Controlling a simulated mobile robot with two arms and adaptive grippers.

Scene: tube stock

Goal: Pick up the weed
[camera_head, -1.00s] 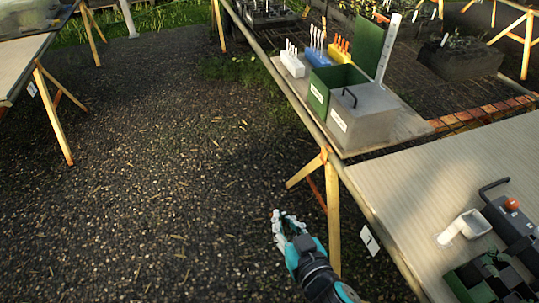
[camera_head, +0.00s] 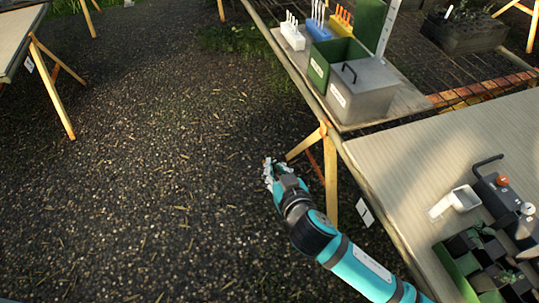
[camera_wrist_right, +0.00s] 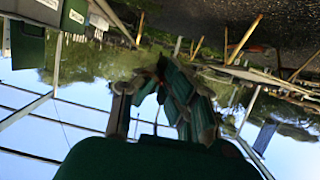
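I cannot make out which plant is the weed. Small green seedlings (camera_head: 484,232) show in dark pots in a green tray (camera_head: 456,272) at the lower right of the head view. My right gripper (camera_head: 268,168) is over the gravel, left of the bench and apart from those pots. Its fingers (camera_wrist_right: 163,98) show dark against the light in the right wrist view. I cannot tell whether they are apart or whether anything is between them. My left gripper is not in view.
The pale bench (camera_head: 400,165) has a trestle leg (camera_head: 330,180) near my right gripper. A white scoop (camera_head: 455,201) and a dark device with a red knob (camera_head: 503,181) sit on it. A green bin (camera_head: 318,70) and a grey lidded bin (camera_head: 360,95) stand behind. The gravel is open.

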